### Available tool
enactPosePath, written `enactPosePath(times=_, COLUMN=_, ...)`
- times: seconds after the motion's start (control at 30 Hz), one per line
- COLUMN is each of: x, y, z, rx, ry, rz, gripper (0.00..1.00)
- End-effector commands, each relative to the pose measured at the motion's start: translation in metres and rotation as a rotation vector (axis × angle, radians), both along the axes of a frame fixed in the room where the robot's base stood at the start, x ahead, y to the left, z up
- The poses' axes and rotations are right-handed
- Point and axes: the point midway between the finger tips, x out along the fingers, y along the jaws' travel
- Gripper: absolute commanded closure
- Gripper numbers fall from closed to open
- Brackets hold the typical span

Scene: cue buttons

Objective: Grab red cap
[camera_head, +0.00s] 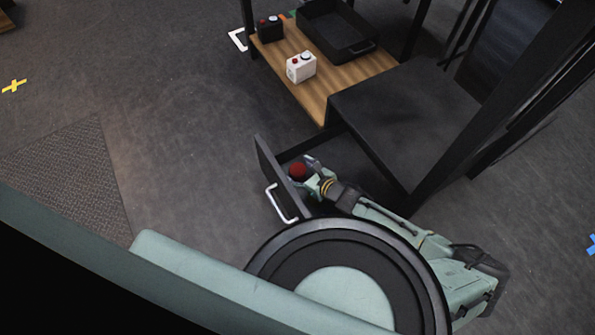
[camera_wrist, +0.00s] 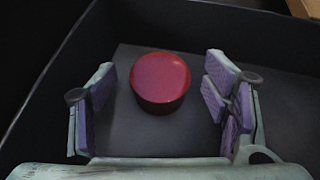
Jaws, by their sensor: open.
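The red cap (camera_wrist: 161,82) is a short round red cylinder standing on the dark floor of an open drawer (camera_head: 264,160). In the head view the red cap (camera_head: 298,170) shows inside the drawer, beside my gripper (camera_head: 309,172). In the wrist view my gripper (camera_wrist: 163,105) is open, with one purple-padded finger on the left of the cap and one on the right. There are gaps between the cap and both fingers, wider on the left. The cap lies between the fingers, a little toward the far side. Nothing is held.
The drawer's walls stand close around my gripper; its front has a silver handle (camera_head: 281,205). A black cabinet top (camera_head: 405,115) is behind it. A wooden shelf (camera_head: 345,84) holds a white button box (camera_head: 301,67), a black button box (camera_head: 270,29) and a black tray (camera_head: 338,32).

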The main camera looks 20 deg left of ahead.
Motion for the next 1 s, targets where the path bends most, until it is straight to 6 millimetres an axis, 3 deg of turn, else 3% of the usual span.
enactPosePath(times=0.17, x=0.0001, y=-0.0005, z=0.0005, rx=0.000, ry=0.000, rz=-0.001, gripper=0.32)
enactPosePath(times=0.8, x=0.0000, y=-0.0008, z=0.0006, rx=0.000, ry=0.000, rz=0.000, gripper=0.73)
enactPosePath(times=1.0, x=-0.0001, y=-0.0008, z=0.0014, rx=0.000, ry=0.000, rz=0.000, gripper=0.73)
